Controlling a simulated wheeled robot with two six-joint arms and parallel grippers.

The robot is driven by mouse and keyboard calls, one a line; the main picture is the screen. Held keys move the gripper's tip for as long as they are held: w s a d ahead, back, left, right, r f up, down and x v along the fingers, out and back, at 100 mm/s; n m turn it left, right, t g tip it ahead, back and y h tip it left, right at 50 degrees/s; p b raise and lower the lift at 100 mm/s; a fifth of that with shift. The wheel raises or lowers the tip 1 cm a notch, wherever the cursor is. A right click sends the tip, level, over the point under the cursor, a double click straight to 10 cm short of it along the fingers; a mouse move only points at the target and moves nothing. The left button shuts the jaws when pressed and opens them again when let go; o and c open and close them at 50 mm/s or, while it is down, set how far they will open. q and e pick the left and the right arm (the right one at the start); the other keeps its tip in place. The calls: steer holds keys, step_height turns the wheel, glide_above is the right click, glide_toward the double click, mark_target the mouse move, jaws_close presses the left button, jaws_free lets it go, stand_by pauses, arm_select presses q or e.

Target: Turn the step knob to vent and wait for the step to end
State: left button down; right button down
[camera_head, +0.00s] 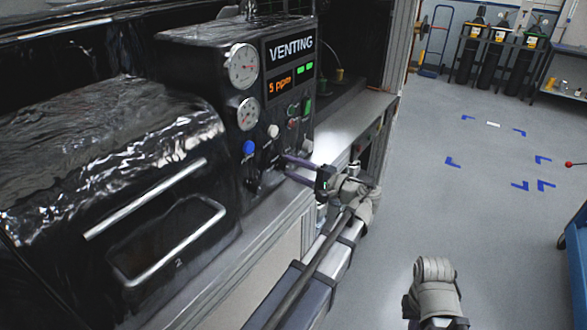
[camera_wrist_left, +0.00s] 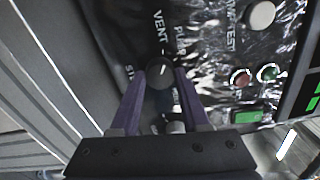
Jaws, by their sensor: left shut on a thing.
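The step knob (camera_wrist_left: 160,74) is a round black knob with a white pointer line, seen in the left wrist view. Its line points up the picture, towards the VENT label (camera_wrist_left: 160,26). My left gripper (camera_wrist_left: 160,80) has its purple fingers on either side of the knob and is shut on it. In the head view the left gripper (camera_head: 284,161) reaches the lower part of the control panel, where the knob itself is hard to make out. The panel display (camera_head: 289,46) reads VENTING, and a smaller orange readout (camera_head: 279,85) reads 5 ppm.
Two round gauges (camera_head: 243,67), a blue knob (camera_head: 248,147) and a white knob (camera_head: 272,131) are on the panel. A dark chamber with a metal handle (camera_head: 150,198) stands left. Open floor (camera_head: 470,170) lies right, with gas cylinders (camera_head: 497,48) at the back.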

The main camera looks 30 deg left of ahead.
arm_select(q)
steer(key=shift+n, duration=0.8)
steer(key=shift+c, duration=2)
jaws_free()
steer(key=d, duration=0.7)
steer(key=shift+s+d, duration=0.3)
steer(key=shift+d, duration=0.1)
